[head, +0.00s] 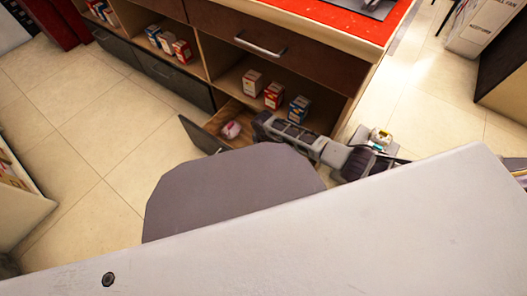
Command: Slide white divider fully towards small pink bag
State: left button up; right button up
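A small pink bag (231,129) lies inside an open low drawer (197,135) of the wooden cabinet. My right arm comes in from the right, and its gripper (259,122) is at the drawer's right side, to the right of the bag and apart from it. The fingertips are small and dark in this view, so I cannot tell whether they are open or shut. I cannot make out the white divider; the arm covers the right part of the drawer. My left gripper is not in view.
Small boxes (273,95) stand on the open shelf above the drawer. The cabinet has a red top (340,22) and a closed upper drawer with a metal handle (260,46). Tiled floor (90,165) is clear at left. A white carton (482,28) stands at the upper right.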

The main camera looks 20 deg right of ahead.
jog(key=shift+c, duration=1.1)
grip_shut()
